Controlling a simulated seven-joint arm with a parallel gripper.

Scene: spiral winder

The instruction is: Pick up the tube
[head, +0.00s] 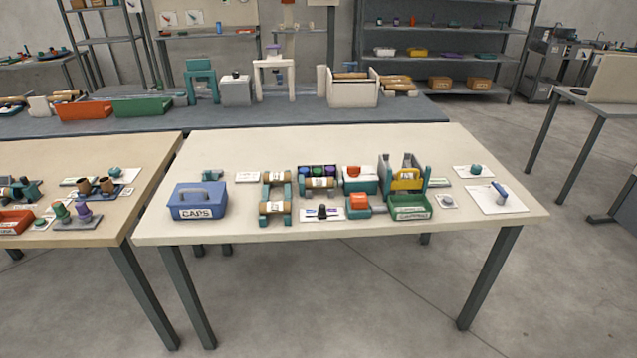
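One tube (275,177) rests at the back of the left stand. Another tube (273,207) lies at the front of that stand. A third tube (318,183) lies just right of them, in front of a dark holder with coloured items. All lie roughly level, left to right. I cannot tell which one the task means. My gripper is not in the head view.
A blue box labelled CAPS (198,201) stands left of the tubes. The cream table's (450,222) front edge is clear. A second table (115,210) adjoins at left.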

